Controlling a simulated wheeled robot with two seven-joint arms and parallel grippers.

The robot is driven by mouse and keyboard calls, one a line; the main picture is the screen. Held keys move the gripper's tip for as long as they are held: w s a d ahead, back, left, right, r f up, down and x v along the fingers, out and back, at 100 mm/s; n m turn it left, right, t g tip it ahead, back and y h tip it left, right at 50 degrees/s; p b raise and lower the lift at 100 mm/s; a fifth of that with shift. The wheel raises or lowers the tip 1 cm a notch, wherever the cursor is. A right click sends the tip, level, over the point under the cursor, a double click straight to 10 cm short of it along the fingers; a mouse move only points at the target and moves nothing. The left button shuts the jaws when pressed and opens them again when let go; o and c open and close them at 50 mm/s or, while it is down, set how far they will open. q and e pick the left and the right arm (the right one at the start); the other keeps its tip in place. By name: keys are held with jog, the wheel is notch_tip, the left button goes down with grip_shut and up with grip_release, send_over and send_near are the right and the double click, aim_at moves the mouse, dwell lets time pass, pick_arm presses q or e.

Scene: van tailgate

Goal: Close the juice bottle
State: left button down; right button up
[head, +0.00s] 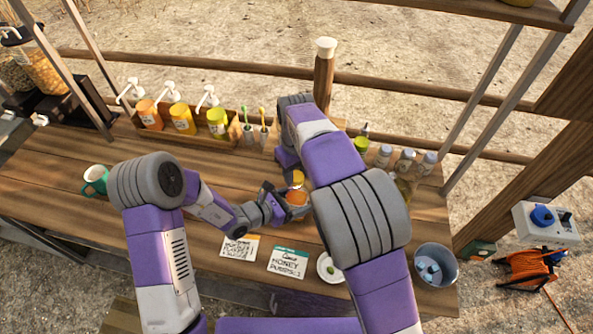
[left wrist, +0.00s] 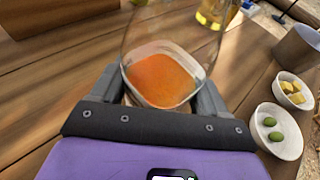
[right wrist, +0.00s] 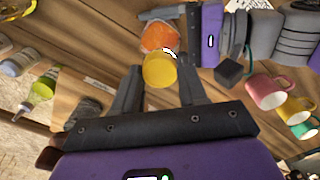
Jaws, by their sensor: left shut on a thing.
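The juice bottle (head: 297,198) is clear with orange juice low in it and stands over the wooden counter. My left gripper (head: 283,202) is shut around its body; the left wrist view shows the bottle (left wrist: 160,80) between both fingers. A yellow cap (head: 298,178) shows at the bottle's top; whether it is seated or only resting there I cannot tell. In the right wrist view my right gripper (right wrist: 158,80) is open, its fingers on either side of the cap (right wrist: 159,70) with gaps showing. In the head view my right arm partly hides this hand.
A wooden rack (head: 177,143) with several syrup pump bottles stands at the back left. Small bottles (head: 405,160) stand at right. Cards (head: 288,263), a small dish (head: 330,268) and a grey bucket (head: 436,265) lie near the front. A green mug (head: 95,180) is far left.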

jog(key=c, duration=0.5)
jog(key=o, duration=1.3)
notch_tip(320, 180, up, 12)
pick_arm(q)
grip_release()
jog(key=v, duration=0.7)
jog(key=shift+s+a+p, duration=0.15)
jog(key=shift+a+p, duration=0.05)
jog(key=shift+p, duration=0.1)
pick_arm(e)
jog(key=shift+r, duration=0.3)
